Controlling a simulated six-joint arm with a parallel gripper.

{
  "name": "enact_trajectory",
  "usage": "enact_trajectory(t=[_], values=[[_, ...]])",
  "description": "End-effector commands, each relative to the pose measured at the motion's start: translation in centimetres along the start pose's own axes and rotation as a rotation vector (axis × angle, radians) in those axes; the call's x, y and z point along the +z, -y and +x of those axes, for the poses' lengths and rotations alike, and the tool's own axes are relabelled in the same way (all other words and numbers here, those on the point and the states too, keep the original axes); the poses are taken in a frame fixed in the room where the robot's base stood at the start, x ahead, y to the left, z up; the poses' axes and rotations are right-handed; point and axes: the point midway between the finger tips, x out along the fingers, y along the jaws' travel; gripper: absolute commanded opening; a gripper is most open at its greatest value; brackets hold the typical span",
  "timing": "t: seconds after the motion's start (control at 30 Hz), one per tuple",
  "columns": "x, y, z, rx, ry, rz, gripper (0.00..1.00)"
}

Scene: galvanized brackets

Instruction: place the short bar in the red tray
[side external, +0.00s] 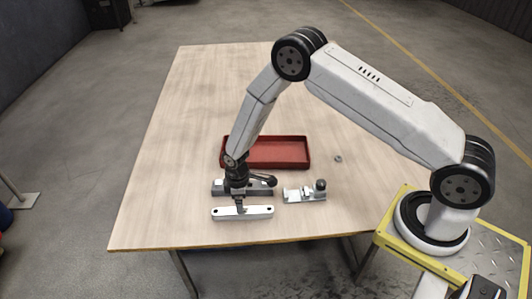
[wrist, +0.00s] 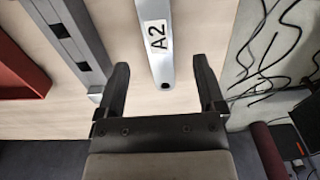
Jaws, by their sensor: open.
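The short bar (side external: 258,212) looks to be the pale flat bar with a dark hole at each end, lying near the front edge of the table. In the wrist view the bar (wrist: 152,14) carries an "A2" label and one end shows a hole. My gripper (wrist: 161,68) is open, with one finger on each side of the bar and a gap to both. In the side view my gripper (side external: 240,207) points down at the middle of the bar; its height there is hard to judge. The red tray (side external: 308,153) stands behind and looks empty; its edge shows in the wrist view (wrist: 22,70).
A grey slotted channel (side external: 219,187) lies just behind the bar, close to one finger; it shows in the wrist view (wrist: 85,50). A small metal fixture (side external: 303,194) with a dark knob sits to the right. A small nut (side external: 338,158) lies right of the tray. The table's left side is clear.

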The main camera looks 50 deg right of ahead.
Motion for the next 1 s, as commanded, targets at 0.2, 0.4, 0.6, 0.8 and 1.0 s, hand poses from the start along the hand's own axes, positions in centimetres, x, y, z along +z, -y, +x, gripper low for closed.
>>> enact_trajectory(t=[0.2, 0.4, 0.6, 0.8, 1.0], values=[[0.4, -0.1, 2.0, -0.002, 0.003, 0.001, 0.88], [0.5, -0.2, 4.0, -0.001, 0.001, 0.001, 0.88], [0.4, -0.2, 4.8, 0.001, -0.001, 0.000, 0.88], [0.4, -0.2, 4.8, 0.001, -0.002, 0.000, 0.88], [0.4, -0.2, 4.8, 0.001, -0.002, 0.000, 0.88]])
